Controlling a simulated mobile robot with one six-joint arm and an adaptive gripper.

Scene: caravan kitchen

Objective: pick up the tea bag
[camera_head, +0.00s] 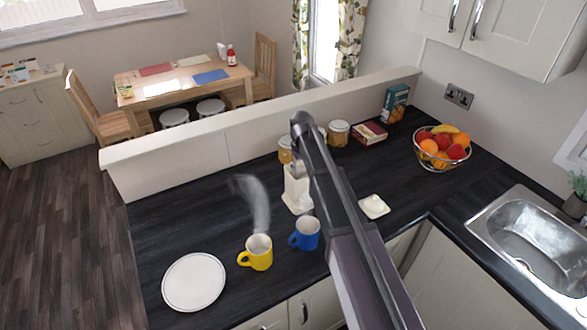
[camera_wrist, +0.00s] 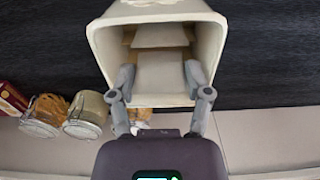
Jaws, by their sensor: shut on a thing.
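A white square canister (camera_wrist: 98,50) fills the top of the wrist view, its open mouth facing my gripper. It also shows on the dark worktop in the camera_head view (camera_head: 296,196), partly hidden by my arm. Inside it are pale, flat tea bags. The nearest tea bag (camera_wrist: 161,82) lies between the two fingers of my gripper (camera_wrist: 159,74), which are at the canister's mouth and shut on it. Another tea bag (camera_wrist: 160,36) lies deeper inside. In the camera_head view my arm mostly hides the gripper, above the canister.
A yellow mug (camera_head: 257,254) with steam above it and a blue mug (camera_head: 306,235) stand in front of the canister. A white plate (camera_head: 194,282) lies left. A white square lid (camera_head: 373,206), jars (camera_head: 338,133) and a fruit bowl (camera_head: 442,150) are to the right.

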